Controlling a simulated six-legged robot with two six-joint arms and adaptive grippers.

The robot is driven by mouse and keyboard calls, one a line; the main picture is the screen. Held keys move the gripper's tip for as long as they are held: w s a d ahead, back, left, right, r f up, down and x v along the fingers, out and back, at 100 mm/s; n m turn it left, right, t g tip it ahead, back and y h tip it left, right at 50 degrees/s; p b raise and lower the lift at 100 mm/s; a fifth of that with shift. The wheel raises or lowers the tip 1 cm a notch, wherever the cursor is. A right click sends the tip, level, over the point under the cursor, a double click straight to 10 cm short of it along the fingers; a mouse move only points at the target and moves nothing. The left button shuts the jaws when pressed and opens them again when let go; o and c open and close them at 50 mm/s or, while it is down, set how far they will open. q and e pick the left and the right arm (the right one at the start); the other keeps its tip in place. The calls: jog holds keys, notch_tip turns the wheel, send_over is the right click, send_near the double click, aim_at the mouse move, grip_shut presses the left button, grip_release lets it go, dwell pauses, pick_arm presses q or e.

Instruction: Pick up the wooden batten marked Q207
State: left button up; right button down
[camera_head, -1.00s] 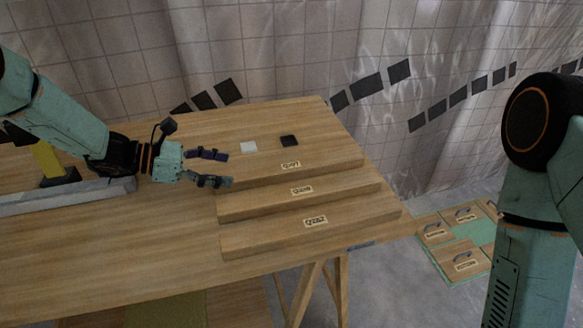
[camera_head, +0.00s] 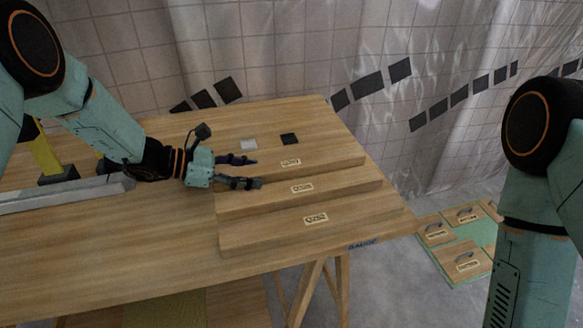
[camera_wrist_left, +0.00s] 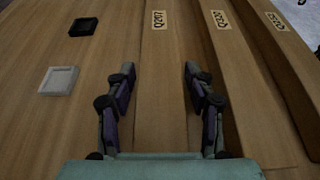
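The wooden batten marked Q207 (camera_head: 325,161) is the farthest of three battens lying side by side on the workbench. Its label also shows at the top of the left wrist view, where the batten (camera_wrist_left: 163,75) runs between my fingers. My left gripper (camera_head: 244,171) is open at the left part of this batten, one finger toward each long side. In the left wrist view the gripper (camera_wrist_left: 161,82) has nothing clamped between its fingers. I cannot tell whether the fingertips are above the batten or down beside it. My right gripper is out of view; only its arm shows.
Two other labelled battens, the middle one (camera_head: 340,186) and the nearest one (camera_head: 355,212), lie close by. A white square (camera_head: 249,144) and a black square (camera_head: 289,139) sit behind. A grey metal bar (camera_head: 70,194) lies at left. The bench front is clear.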

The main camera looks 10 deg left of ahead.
pick_arm(q)
jog(key=shift+s, duration=0.1)
jog(key=shift+c, duration=1.4)
jog(key=c, duration=0.7)
